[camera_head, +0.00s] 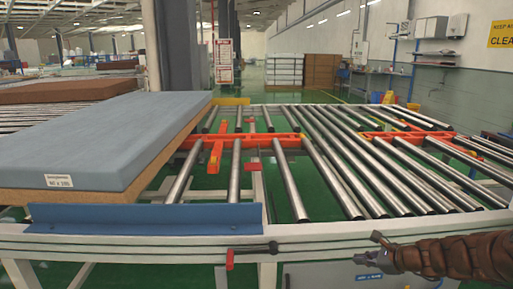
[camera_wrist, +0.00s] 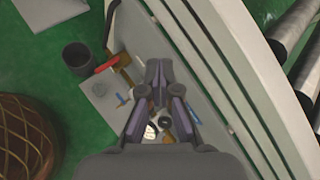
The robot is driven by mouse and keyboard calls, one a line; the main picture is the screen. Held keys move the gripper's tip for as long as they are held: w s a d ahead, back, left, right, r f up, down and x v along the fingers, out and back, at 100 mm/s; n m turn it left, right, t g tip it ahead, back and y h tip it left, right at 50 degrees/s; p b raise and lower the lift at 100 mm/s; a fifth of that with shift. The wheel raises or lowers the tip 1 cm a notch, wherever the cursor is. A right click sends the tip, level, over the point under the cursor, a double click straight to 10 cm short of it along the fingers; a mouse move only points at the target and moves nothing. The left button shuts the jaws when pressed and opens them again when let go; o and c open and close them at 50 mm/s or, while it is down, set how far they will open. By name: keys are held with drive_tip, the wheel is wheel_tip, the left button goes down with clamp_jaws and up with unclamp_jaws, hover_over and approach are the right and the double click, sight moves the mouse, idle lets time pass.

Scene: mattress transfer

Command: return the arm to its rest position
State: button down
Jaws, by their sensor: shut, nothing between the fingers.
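My gripper (camera_head: 366,250) is at the lower right of the head view, at the end of my brown-sleeved arm, in front of the white conveyor frame (camera_head: 340,236). In the wrist view my gripper (camera_wrist: 158,68) points down past the frame's side, its two fingers close together with nothing held between them. A blue-topped mattress (camera_head: 90,135) with a white label lies at the left of the conveyor, apart from my gripper.
Bare metal rollers (camera_head: 290,190) and orange transfer rails (camera_head: 215,150) lie right of the mattress. A red-handled lever (camera_head: 250,250) sticks out in front. The wrist view shows a dark cup (camera_wrist: 76,56), small tools and a woven round thing (camera_wrist: 22,135) below.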

drive_tip(key=s+a+r+n+g+y, duration=0.1)
drive_tip(key=s+a+r+n+g, duration=0.2)
drive_tip(key=s+a+n, duration=0.55)
drive_tip(key=s+a+r+n+g, duration=0.35)
drive_tip(key=s+a, duration=0.25)
drive_tip(key=a, duration=0.6)
drive_tip(key=s+a+f+n+g+h, duration=0.1)
drive_tip(key=s+a+n+g+h, duration=0.2)
drive_tip(key=s+n, duration=0.7)
drive_tip(key=s+d+n+g+h, duration=0.1)
drive_tip(key=s+d+h, duration=0.15)
drive_tip(key=s, duration=0.55)
drive_tip(key=s+d+n+g+h, duration=0.15)
drive_tip(key=s+d, duration=0.25)
drive_tip(key=s, duration=0.4)
wheel_tip(320, 180, up, 17)
drive_tip(key=w+t+p, duration=0.1)
drive_tip(key=p, duration=1.5)
drive_tip(key=shift+w+r+m+t, duration=0.2)
drive_tip(key=shift+m+t, duration=0.1)
drive_tip(key=shift+m, duration=0.15)
